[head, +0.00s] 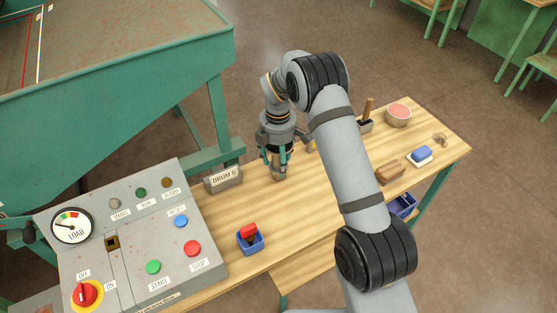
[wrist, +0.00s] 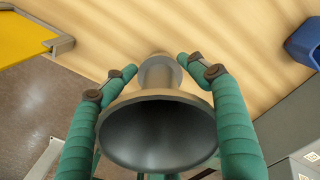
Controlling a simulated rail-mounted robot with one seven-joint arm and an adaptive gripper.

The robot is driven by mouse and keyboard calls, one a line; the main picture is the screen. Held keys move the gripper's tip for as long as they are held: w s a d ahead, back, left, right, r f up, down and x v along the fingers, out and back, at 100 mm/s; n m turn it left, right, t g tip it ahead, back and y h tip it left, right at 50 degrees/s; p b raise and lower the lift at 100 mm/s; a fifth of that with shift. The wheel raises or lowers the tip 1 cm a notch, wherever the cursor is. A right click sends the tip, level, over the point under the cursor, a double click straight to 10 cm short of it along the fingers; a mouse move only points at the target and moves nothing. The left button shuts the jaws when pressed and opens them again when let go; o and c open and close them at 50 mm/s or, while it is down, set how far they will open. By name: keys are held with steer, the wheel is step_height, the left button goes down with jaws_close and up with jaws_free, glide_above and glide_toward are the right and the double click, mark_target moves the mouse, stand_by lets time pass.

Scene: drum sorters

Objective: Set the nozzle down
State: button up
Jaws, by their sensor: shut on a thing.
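The nozzle is a grey metal funnel shape with a wide dark mouth (wrist: 158,135) towards the wrist camera and a narrower end over the wood. My gripper (wrist: 157,67) has its green fingers on both sides of the nozzle and is shut on it. In the head view my gripper (head: 278,160) points down at the left rear part of the wooden bench (head: 300,215), right of the DRUM 6 sign (head: 224,178). The nozzle shows there only as a small grey-brown piece between the fingers. I cannot tell whether its lower end touches the bench.
A blue tub (head: 250,243) with a red item stands near the control panel (head: 135,235). A yellow object (wrist: 22,38) lies at the wrist view's upper left. A pink-topped bowl (head: 398,115), brown block (head: 390,174) and blue item (head: 421,154) stand to the right. Bare wood lies in front of my gripper.

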steer(key=shift+f, duration=0.1)
steer(key=o, duration=1.4)
steer(key=shift+c, duration=0.2)
step_height(320, 180, up, 12)
steer(key=shift+r, duration=0.15)
